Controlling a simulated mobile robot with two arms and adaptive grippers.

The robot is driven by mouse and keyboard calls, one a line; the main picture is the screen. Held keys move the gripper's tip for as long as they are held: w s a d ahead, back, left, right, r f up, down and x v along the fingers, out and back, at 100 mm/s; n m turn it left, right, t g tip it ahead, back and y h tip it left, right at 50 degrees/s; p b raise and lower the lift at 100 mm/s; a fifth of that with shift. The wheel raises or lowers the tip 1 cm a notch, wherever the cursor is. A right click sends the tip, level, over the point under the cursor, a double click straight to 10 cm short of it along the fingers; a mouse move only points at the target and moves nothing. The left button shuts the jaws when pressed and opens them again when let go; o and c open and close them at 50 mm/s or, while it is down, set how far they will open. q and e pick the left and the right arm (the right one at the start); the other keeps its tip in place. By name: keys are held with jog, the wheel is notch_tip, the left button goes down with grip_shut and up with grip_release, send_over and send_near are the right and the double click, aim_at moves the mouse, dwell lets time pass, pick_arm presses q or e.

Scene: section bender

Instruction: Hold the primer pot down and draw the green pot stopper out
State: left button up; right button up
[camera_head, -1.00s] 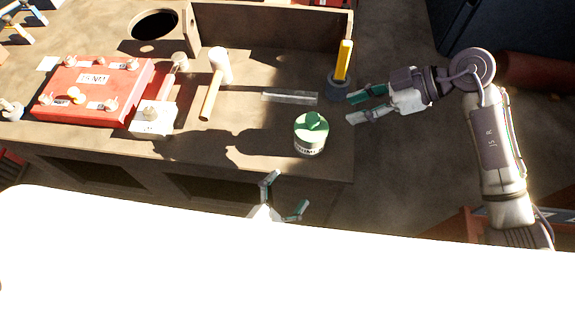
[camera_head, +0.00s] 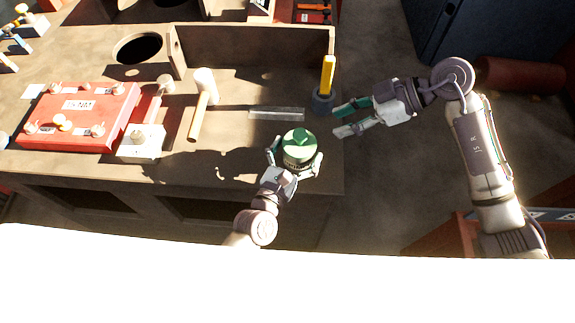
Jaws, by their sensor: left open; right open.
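The primer pot (camera_head: 299,157) is a small pale-and-green can standing upright near the right front edge of the workbench. The green pot stopper (camera_head: 300,137) sits in its top. My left gripper (camera_head: 297,160) reaches in from the front, open, with one finger on each side of the pot. I cannot tell whether the fingers touch it. My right gripper (camera_head: 336,119) is open and empty, off the bench's right edge, pointing left toward the pot's far side. The pot's lower part is partly hidden by the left gripper.
A yellow-handled tool (camera_head: 328,76) stands in a dark round holder behind the pot. A clear flat strip (camera_head: 277,114), a mallet (camera_head: 202,102) and a red box (camera_head: 79,118) lie on the workbench (camera_head: 222,150). A wooden board stands at the back.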

aim_at(304, 139)
pick_arm(q)
jog(key=shift+x, duration=1.75)
